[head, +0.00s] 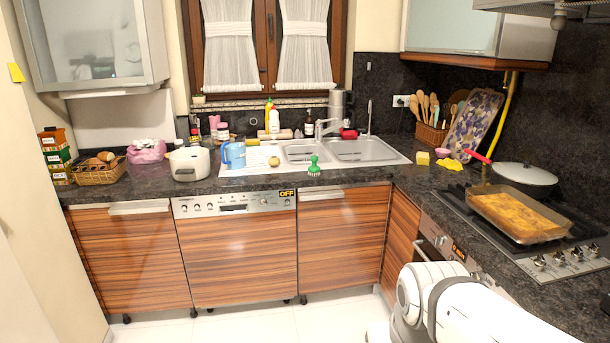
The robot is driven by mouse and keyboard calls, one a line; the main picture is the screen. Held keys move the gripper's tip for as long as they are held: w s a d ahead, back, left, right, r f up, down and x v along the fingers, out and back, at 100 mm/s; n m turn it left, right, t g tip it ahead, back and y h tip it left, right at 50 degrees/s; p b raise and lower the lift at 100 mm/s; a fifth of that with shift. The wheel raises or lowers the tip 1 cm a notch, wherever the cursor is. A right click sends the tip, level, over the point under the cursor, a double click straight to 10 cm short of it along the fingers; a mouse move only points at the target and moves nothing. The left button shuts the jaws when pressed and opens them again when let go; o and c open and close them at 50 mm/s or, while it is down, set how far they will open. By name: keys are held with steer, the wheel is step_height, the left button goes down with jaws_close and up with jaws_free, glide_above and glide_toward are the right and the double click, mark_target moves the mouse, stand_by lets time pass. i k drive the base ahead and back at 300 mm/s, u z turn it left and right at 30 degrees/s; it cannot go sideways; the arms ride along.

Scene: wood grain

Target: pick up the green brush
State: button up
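The green brush (314,164) stands upright at the front edge of the dark counter, just in front of the sink (335,151). Its green handle points up and its pale bristles are at the bottom. My white arm reaches in from the lower right, well apart from the brush. My gripper itself does not show, so its fingers and whatever they hold cannot be seen.
A blue mug (233,155) and white pot (189,163) stand left of the sink. A small round yellowish item (274,161) lies near the brush. At right, a glass baking dish (518,215) and lidded pan (525,175) sit on the stove. The floor ahead is clear.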

mark_target(315, 169)
steer(key=i, duration=3.2)
steer(key=u, duration=0.3)
